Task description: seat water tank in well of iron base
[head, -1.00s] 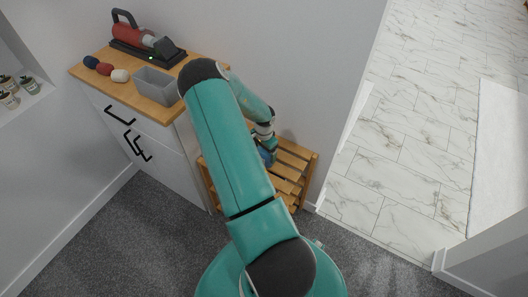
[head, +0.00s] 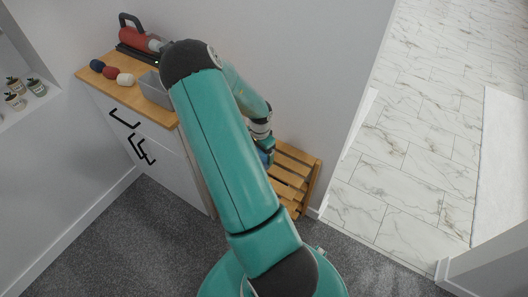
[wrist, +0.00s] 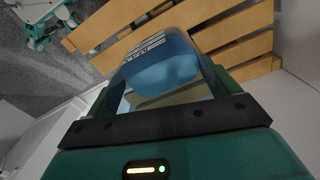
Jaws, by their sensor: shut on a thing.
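The water tank (wrist: 160,62) is a translucent blue block with pale stripes on one face. In the wrist view it sits between the two fingers of my gripper (wrist: 165,85), which is shut on it. The tank is above the slatted wooden bench, and I cannot tell how far. My arm covers the right part of the base; the well cannot be seen.
The wooden cabinet top (head: 100,72) also holds a grey bin (head: 152,88), partly covered by my arm, and several small rolls (head: 110,72). The slatted bench (head: 295,165) stands against the wall. Carpet (head: 115,235) in front is clear.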

